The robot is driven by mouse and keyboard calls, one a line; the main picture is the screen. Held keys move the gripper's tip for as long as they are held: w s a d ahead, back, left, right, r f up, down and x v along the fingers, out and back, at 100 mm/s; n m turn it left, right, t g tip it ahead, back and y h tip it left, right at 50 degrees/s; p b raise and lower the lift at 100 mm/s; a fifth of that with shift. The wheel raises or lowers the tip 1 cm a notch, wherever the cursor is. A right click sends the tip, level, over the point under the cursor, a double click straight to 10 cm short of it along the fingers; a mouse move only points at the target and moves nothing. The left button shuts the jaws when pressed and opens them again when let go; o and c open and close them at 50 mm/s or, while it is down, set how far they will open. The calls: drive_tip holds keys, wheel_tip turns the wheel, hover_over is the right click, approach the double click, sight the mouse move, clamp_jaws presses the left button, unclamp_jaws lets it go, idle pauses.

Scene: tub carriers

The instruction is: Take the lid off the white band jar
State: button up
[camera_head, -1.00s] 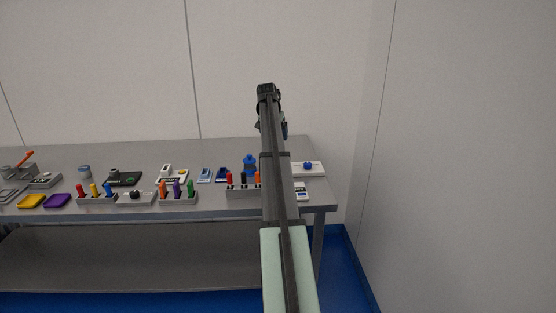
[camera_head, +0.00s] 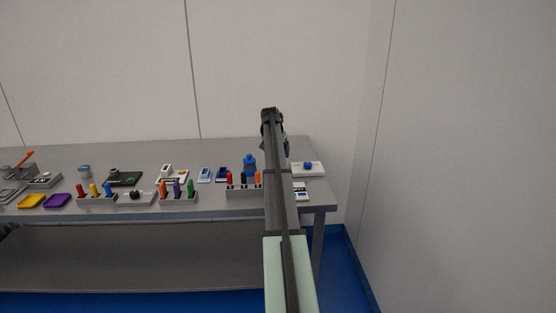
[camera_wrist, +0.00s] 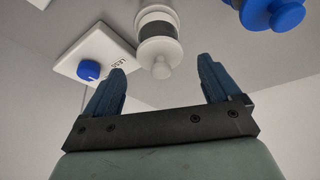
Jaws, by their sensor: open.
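A jar with a white lid (camera_wrist: 160,52), a round white knob and a dark band around its body (camera_wrist: 157,29) shows at the top middle of the wrist view. It stands upright with its lid on. In the head view my arm hides it. My gripper (camera_wrist: 161,66) is open and empty. Its two blue fingers are spread, one on each side of the lid knob in the picture, and look apart from it.
A blue-lidded jar (camera_wrist: 268,10) stands close by; it also shows in the head view (camera_head: 249,166). A white plate with a blue knob (camera_head: 312,173) lies right of my arm. Several peg blocks and trays crowd the grey table (camera_head: 230,150). A wall stands at right.

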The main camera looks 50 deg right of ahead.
drive_tip(key=x, duration=0.2)
drive_tip(key=shift+d+f, duration=0.1)
drive_tip(key=shift+f, duration=0.1)
drive_tip(key=c, duration=1.1)
